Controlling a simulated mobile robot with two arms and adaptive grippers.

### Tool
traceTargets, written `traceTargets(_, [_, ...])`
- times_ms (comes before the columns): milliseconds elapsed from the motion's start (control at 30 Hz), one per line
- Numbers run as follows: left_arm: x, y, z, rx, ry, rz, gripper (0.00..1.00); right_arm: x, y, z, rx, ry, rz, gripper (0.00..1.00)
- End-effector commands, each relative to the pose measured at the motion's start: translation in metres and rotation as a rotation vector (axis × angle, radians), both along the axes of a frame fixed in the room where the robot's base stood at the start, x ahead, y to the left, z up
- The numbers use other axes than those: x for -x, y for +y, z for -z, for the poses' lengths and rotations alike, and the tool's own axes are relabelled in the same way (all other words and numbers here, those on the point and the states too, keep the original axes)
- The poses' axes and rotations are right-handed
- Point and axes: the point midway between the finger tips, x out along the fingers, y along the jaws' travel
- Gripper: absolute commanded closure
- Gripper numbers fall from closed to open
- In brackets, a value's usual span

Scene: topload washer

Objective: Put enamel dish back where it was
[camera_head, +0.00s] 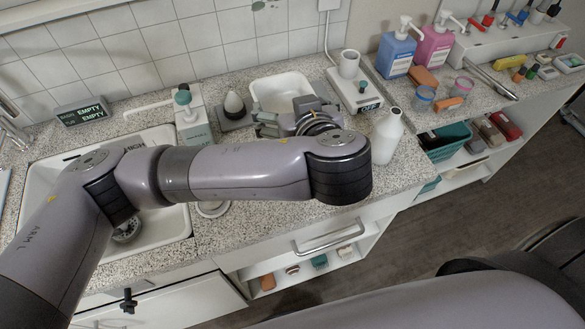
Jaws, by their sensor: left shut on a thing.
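The white enamel dish (280,88) is a rectangular, open basin near the wall, at the middle of the speckled counter. My left gripper (282,120) is at the dish's near side, shut on its near edge; my wrist and forearm partly cover the gripper. The dish looks empty in the part that shows. Whether it touches the counter cannot be told. My right gripper is not in view.
A sink (165,217) lies left, partly behind my arm. A scale with a white cup (349,65) and a white bottle (386,138) stand right.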

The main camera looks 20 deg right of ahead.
Motion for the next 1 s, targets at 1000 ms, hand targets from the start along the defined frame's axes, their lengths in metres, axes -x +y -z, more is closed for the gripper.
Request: traceTargets(1000, [-0.001, 0.000, 0.156, 0.001, -0.002, -0.001, 0.72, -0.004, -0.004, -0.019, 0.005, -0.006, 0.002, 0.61])
